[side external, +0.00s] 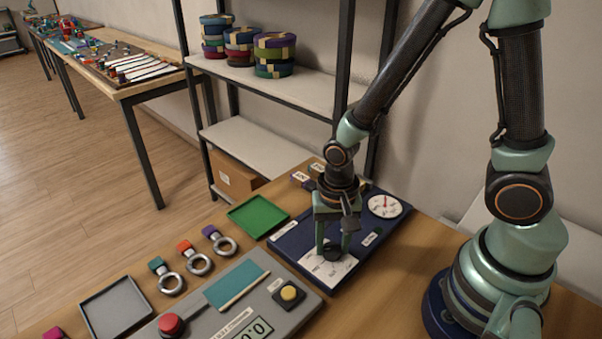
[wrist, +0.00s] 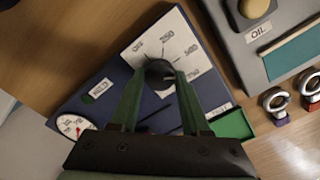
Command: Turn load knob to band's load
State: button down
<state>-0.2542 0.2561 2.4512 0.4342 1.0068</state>
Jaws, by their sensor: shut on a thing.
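My gripper (side external: 332,247) points down over the blue panel (side external: 291,243) and is shut on the dark round load knob (side external: 333,254). The knob sits on a white dial plate (side external: 318,272) with printed marks. In the wrist view, the two green fingers of my gripper (wrist: 160,80) stand on either side of the knob (wrist: 158,72). The dial plate (wrist: 150,42) there reads OFF, 250, 500 and a partly hidden mark. Which mark the knob points to, I cannot tell. A round gauge with a red needle (side external: 385,206) is on the same panel. No band is clearly identifiable.
A green tray (side external: 258,215) lies left of the panel. A grey station (side external: 262,322) with a red button (side external: 171,325), a yellow button (side external: 290,293) and a display stands in front. Several ringed pieces (side external: 197,262) and a grey tray (side external: 115,306) lie farther left.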

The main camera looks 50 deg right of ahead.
jog(key=shift+m, duration=1.2)
jog(key=shift+c, duration=1.9)
grip_release()
notch_tip(320, 180, up, 12)
jog(key=shift+r, duration=0.15)
notch_tip(320, 180, up, 7)
send_over(332, 248)
